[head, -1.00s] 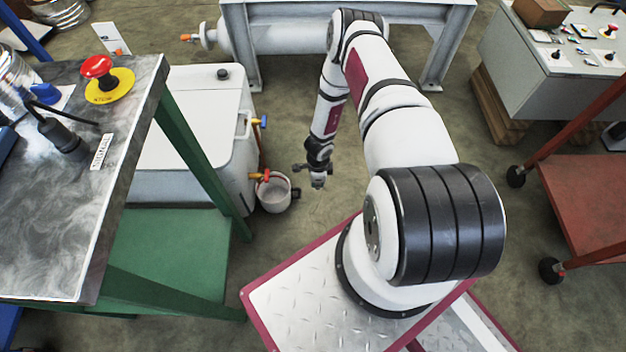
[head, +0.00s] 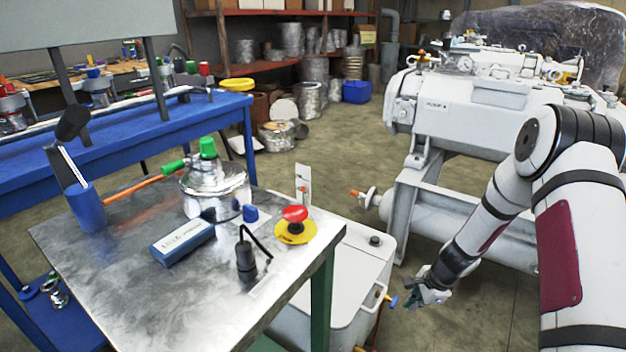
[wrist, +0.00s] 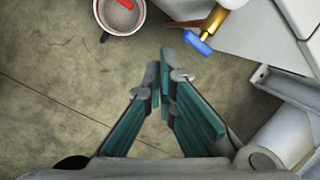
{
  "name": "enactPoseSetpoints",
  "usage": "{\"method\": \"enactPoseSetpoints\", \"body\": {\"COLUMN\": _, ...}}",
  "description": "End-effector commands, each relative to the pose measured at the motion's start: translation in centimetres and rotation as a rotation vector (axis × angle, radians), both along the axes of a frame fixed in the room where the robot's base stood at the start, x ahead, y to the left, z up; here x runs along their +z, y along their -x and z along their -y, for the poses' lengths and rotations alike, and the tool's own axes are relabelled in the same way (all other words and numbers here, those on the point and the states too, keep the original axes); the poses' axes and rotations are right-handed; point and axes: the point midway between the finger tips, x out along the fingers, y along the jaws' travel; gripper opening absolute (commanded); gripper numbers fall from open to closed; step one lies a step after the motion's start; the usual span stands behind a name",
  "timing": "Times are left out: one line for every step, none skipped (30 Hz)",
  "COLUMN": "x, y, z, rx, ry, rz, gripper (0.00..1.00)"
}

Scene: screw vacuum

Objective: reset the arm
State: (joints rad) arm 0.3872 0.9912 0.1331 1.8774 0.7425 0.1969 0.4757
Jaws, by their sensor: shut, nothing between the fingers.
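My gripper (head: 428,290) hangs at the end of my arm on the right side of the head view, to the right of the white tank (head: 345,275). In the wrist view my gripper (wrist: 165,80) points down over the bare floor, its teal-padded fingers together at the tips with nothing between them. A blue-handled brass valve (wrist: 203,38) and a white bucket (wrist: 120,14) lie just beyond the fingertips in the wrist view, apart from them.
A metal-topped table (head: 150,300) at left carries a red emergency button (head: 294,214), a glass vessel (head: 215,190), a blue box (head: 183,243) and a blue cup (head: 86,208). A large white pump (head: 490,100) stands behind my arm. Open floor (head: 330,150) lies between the table and pump.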

Motion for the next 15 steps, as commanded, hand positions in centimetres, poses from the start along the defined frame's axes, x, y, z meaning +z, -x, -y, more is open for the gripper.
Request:
{"method": "enactPoseSetpoints", "body": {"x": 3.0, "y": -0.4, "z": -0.7, "rx": 0.059, "ry": 0.001, "rz": 0.023, "gripper": 0.0}}
{"method": "enactPoseSetpoints", "body": {"x": 4.4, "y": -0.5, "z": -1.2, "rx": 0.094, "ry": -0.001, "rz": 0.031, "gripper": 0.0}}
{"method": "enactPoseSetpoints", "body": {"x": 6.3, "y": -0.4, "z": -1.8, "rx": 0.14, "ry": -0.001, "rz": 0.042, "gripper": 0.0}}
{"method": "enactPoseSetpoints", "body": {"x": 7.7, "y": -0.3, "z": -2.3, "rx": 0.174, "ry": -0.003, "rz": 0.049, "gripper": 0.0}}
{"method": "enactPoseSetpoints", "body": {"x": 9.2, "y": -0.2, "z": -2.8, "rx": 0.208, "ry": -0.001, "rz": 0.056, "gripper": 0.0}}
{"method": "enactPoseSetpoints", "body": {"x": 11.0, "y": 0.1, "z": -3.4, "rx": 0.254, "ry": 0.001, "rz": 0.066, "gripper": 0.0}}
{"method": "enactPoseSetpoints", "body": {"x": 12.4, "y": 0.4, "z": -3.8, "rx": 0.288, "ry": 0.001, "rz": 0.072, "gripper": 0.0}}
{"method": "enactPoseSetpoints", "body": {"x": 13.7, "y": 0.8, "z": -4.3, "rx": 0.322, "ry": 0.003, "rz": 0.077, "gripper": 0.0}}
{"method": "enactPoseSetpoints", "body": {"x": 15.4, "y": 1.3, "z": -4.9, "rx": 0.367, "ry": 0.005, "rz": 0.084, "gripper": 0.0}}
{"method": "enactPoseSetpoints", "body": {"x": 16.7, "y": 1.7, "z": -5.3, "rx": 0.4, "ry": 0.008, "rz": 0.09, "gripper": 0.0}}
{"method": "enactPoseSetpoints", "body": {"x": 18.0, "y": 2.2, "z": -5.8, "rx": 0.433, "ry": 0.011, "rz": 0.094, "gripper": 0.0}}
{"method": "enactPoseSetpoints", "body": {"x": 19.6, "y": 2.9, "z": -6.3, "rx": 0.477, "ry": 0.016, "rz": 0.099, "gripper": 0.0}}
{"method": "enactPoseSetpoints", "body": {"x": 20.8, "y": 3.6, "z": -6.7, "rx": 0.509, "ry": 0.019, "rz": 0.102, "gripper": 0.0}}
{"method": "enactPoseSetpoints", "body": {"x": 21.9, "y": 4.2, "z": -7.2, "rx": 0.542, "ry": 0.023, "rz": 0.105, "gripper": 0.0}}
{"method": "enactPoseSetpoints", "body": {"x": 23.4, "y": 5.1, "z": -7.7, "rx": 0.586, "ry": 0.029, "rz": 0.11, "gripper": 0.0}}
